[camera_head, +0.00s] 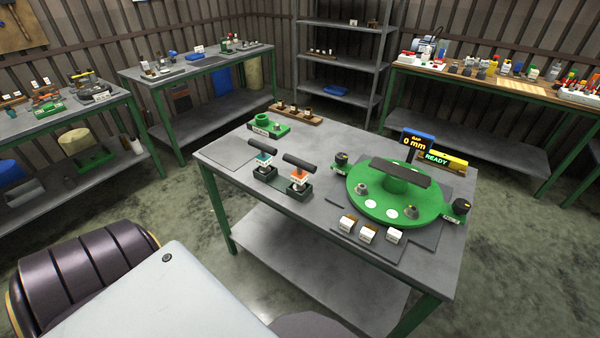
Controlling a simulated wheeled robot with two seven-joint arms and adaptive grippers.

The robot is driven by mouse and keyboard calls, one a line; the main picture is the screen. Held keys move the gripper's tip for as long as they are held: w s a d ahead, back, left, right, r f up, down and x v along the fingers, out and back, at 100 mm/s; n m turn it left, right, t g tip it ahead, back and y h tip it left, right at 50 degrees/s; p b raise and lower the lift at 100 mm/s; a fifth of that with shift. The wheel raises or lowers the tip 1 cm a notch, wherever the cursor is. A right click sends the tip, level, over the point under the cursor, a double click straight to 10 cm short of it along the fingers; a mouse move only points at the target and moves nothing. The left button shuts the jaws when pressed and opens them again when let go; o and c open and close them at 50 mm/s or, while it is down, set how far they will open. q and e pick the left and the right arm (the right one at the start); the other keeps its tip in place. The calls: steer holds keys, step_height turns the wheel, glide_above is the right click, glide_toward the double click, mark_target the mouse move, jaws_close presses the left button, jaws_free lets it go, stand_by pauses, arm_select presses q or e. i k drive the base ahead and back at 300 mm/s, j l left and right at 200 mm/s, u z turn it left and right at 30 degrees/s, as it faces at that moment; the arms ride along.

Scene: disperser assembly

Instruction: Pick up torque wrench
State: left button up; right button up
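Two T-handled tools stand upright in a dark holder on the grey table in the middle. One has a teal collar (263,160) and stands on the left. The other has an orange collar (299,174) and stands on its right. Both have thick black crossbar handles. I cannot tell for sure which is the torque wrench; no label on them is readable. Neither of my grippers is in view.
The grey table (330,216) also bears a green round fixture (352,203), several small white blocks, a green block (267,127) and a "0 mm" display (418,143). The table's front left is clear. Other benches (190,66) and a shelf (340,60) stand behind.

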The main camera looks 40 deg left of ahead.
mark_target(299, 176)
steer(key=j+z, duration=0.2)
steer(key=j, duration=0.2)
steer(key=k+j+z, duration=0.2)
steer(key=j, duration=0.15)
steer(key=k+j+z, duration=0.2)
steer(key=j, duration=0.2)
steer(key=j+z, duration=0.15)
steer(key=j, duration=0.2)
steer(key=k+j+z, duration=0.2)
steer(key=j, duration=0.15)
